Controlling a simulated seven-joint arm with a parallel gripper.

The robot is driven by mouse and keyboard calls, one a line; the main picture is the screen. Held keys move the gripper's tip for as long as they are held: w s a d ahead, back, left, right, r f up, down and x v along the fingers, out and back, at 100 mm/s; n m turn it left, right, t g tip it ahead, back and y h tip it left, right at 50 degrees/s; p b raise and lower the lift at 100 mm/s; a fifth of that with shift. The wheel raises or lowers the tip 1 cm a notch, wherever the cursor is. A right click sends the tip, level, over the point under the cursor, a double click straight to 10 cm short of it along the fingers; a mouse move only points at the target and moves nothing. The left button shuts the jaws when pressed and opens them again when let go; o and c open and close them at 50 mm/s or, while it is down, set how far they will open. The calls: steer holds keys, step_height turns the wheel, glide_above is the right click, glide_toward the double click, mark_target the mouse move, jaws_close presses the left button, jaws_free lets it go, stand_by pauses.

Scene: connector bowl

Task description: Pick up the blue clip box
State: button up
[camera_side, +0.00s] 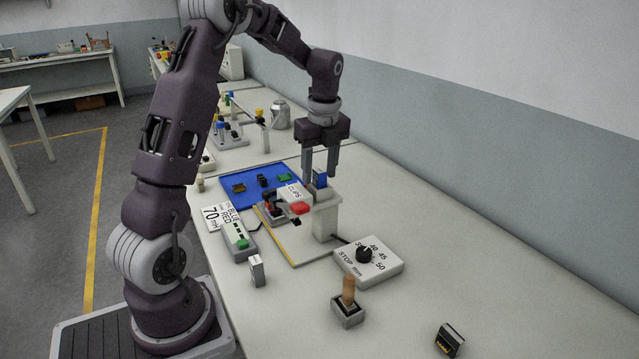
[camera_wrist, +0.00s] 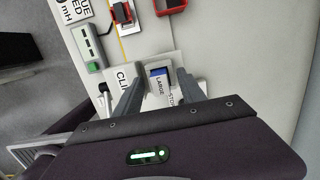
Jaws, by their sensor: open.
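The blue clip box (camera_side: 320,178) stands on top of a pale pedestal (camera_side: 325,220) on the workbench. In the wrist view the blue clip box (camera_wrist: 159,73) shows a blue top edge and a white label reading "LARGE". My gripper (camera_side: 320,175) points down at the box, its fingers open. In the wrist view the fingers of my gripper (camera_wrist: 160,88) lie on either side of the box; I cannot tell whether either one touches it. A white "CLIPS" sign (camera_side: 293,192) is just left of the pedestal.
A blue mat (camera_side: 237,189) with small parts lies to the left. A red part (camera_side: 300,208) is beside the pedestal. A stop dial box (camera_side: 369,262), a wooden-handled tool (camera_side: 348,300) and a small black box (camera_side: 449,339) stand in front. The bench's right front is mostly clear.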

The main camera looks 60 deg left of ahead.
mark_target(320, 170)
steer(key=shift+f, duration=0.2)
jaws_close()
step_height(320, 170, up, 15)
stand_by(0.8)
